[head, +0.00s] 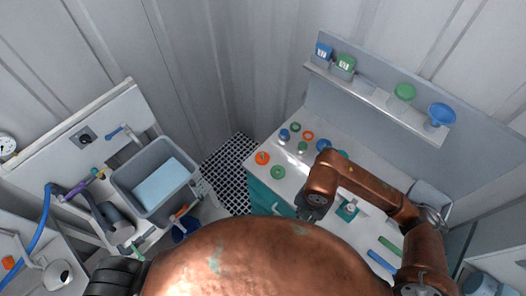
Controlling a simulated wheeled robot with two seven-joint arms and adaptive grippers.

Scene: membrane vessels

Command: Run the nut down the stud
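I cannot make out a nut or a stud for certain in the head view; the parts are too small or hidden. My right arm comes in from the right, bends over the white counter and points down. My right gripper (312,207) is dark and small at the counter's front edge, and its fingers are too unclear to tell whether they are open or hold anything. A small teal block (347,211) with a pale top sits on the counter just right of it. My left gripper does not show clearly; my copper body hides much of the bottom.
A shelf (375,97) behind holds blue and green items. At left are a grey basin (125,180), a blue hose (45,205) and a gauge (7,145).

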